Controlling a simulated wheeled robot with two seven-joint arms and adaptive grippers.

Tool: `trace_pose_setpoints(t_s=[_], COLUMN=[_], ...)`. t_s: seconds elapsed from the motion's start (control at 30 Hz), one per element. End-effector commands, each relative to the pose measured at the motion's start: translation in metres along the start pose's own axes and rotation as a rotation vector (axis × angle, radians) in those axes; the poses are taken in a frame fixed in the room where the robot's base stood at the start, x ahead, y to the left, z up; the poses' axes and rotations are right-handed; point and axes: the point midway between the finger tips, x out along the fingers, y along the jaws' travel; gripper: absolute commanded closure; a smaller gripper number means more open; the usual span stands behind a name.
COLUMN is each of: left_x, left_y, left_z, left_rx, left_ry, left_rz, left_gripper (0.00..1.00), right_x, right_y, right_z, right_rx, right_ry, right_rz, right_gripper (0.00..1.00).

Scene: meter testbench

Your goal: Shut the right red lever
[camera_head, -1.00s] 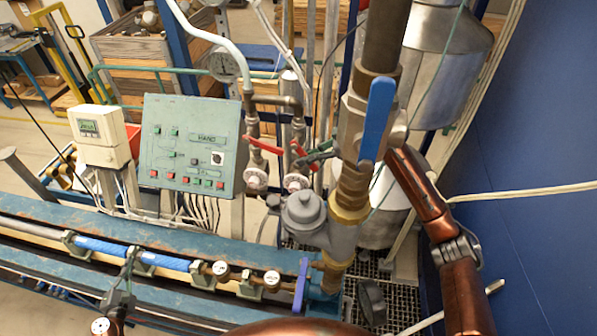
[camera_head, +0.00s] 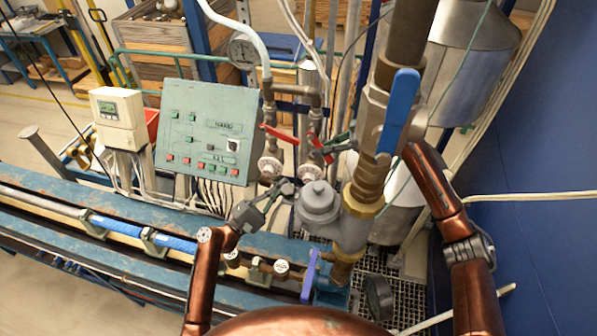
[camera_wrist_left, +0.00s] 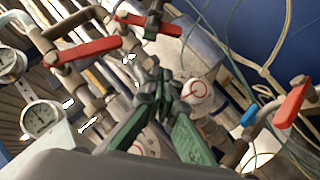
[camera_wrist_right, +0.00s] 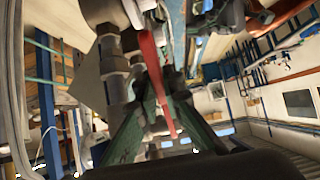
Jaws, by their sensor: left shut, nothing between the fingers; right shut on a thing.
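Two red levers sit on the pipes right of the green control panel. The right red lever (camera_head: 319,150) slopes down to the right, and the left red lever (camera_head: 279,134) is beside it. My right gripper (camera_head: 328,149) is shut on the right red lever. In the right wrist view, the lever (camera_wrist_right: 153,75) passes between the green-padded fingers (camera_wrist_right: 166,88). My left gripper (camera_head: 287,187) is shut and empty below the levers, near the round white-faced fittings. The left wrist view shows its closed fingertips (camera_wrist_left: 158,88), apart from the left lever (camera_wrist_left: 85,50) and right lever (camera_wrist_left: 135,22).
A large blue-handled valve (camera_head: 398,110) on a thick vertical pipe stands just right of the levers. A grey meter body (camera_head: 318,203) is below them. The control panel (camera_head: 207,130) and a pressure gauge (camera_head: 243,51) are to the left and above.

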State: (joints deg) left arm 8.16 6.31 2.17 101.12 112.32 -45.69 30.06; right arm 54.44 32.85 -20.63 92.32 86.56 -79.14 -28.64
Motion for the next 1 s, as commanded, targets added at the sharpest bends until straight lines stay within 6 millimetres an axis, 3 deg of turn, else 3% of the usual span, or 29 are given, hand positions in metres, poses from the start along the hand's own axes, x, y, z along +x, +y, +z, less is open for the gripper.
trace_pose_setpoints(t_s=[0.5, 0.7, 1.0], left_x=[0.097, 0.114, 0.121], left_y=[0.001, 0.000, 0.000], left_z=[-0.001, 0.020, 0.026], left_rx=[0.000, 0.002, 0.000], left_ry=[0.001, 0.002, 0.005], left_rz=[0.000, -0.001, -0.001], left_gripper=[1.00, 1.00, 1.00], right_x=[-0.001, -0.001, -0.001], right_y=[0.001, 0.001, 0.001], right_z=[-0.001, -0.001, -0.001], right_rx=[-0.001, -0.001, -0.001], right_ry=[0.002, 0.002, 0.002], right_rz=[0.002, 0.003, 0.003], right_gripper=[1.00, 1.00, 1.00])
